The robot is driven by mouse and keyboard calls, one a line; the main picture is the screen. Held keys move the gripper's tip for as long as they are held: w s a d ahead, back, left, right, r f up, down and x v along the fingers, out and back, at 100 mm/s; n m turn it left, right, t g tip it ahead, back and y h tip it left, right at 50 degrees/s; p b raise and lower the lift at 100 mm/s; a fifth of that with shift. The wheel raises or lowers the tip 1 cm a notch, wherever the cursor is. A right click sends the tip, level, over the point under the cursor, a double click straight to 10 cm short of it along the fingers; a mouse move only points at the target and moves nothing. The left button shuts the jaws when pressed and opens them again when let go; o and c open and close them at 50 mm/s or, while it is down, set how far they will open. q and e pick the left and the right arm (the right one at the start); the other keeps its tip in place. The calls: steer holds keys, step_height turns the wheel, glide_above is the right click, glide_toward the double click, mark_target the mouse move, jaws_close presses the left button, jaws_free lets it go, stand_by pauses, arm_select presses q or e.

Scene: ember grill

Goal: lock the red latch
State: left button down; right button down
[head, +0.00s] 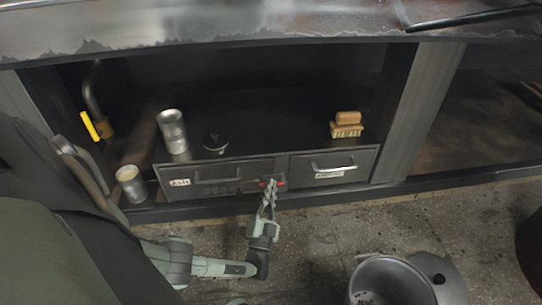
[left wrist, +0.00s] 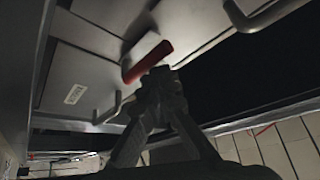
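The red latch (head: 280,183) is a short red lever on the dark front between the two drawers, the left drawer (head: 222,174) and the right drawer (head: 334,165). Both drawers look shut. In the left wrist view the red latch (left wrist: 147,61) lies slanted across the panel. My left gripper (head: 269,187) is right at the latch, and red shows on both sides of its tips. In the left wrist view its fingers (left wrist: 156,76) come together just below the latch, with no clear gap. I cannot tell whether they touch it. My right gripper is out of view.
On the shelf above stand a metal cup (head: 172,131), a small dark round object (head: 215,142) and a wooden brush (head: 346,125). Another metal cup (head: 131,184) stands lower left. A yellow-handled item (head: 90,125) hangs at left. A grey bucket-like thing (head: 392,282) stands on the floor.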

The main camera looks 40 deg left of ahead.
arm_select(q)
steer(key=shift+s+a+f, duration=0.15)
steer(key=shift+f, duration=0.2)
steer(key=shift+r, duration=0.1)
stand_by(0.3)
step_height(320, 180, up, 10)
steer(key=shift+r, duration=0.2)
stand_by(0.4)
stand_by(0.4)
steer(key=shift+d, duration=0.25)
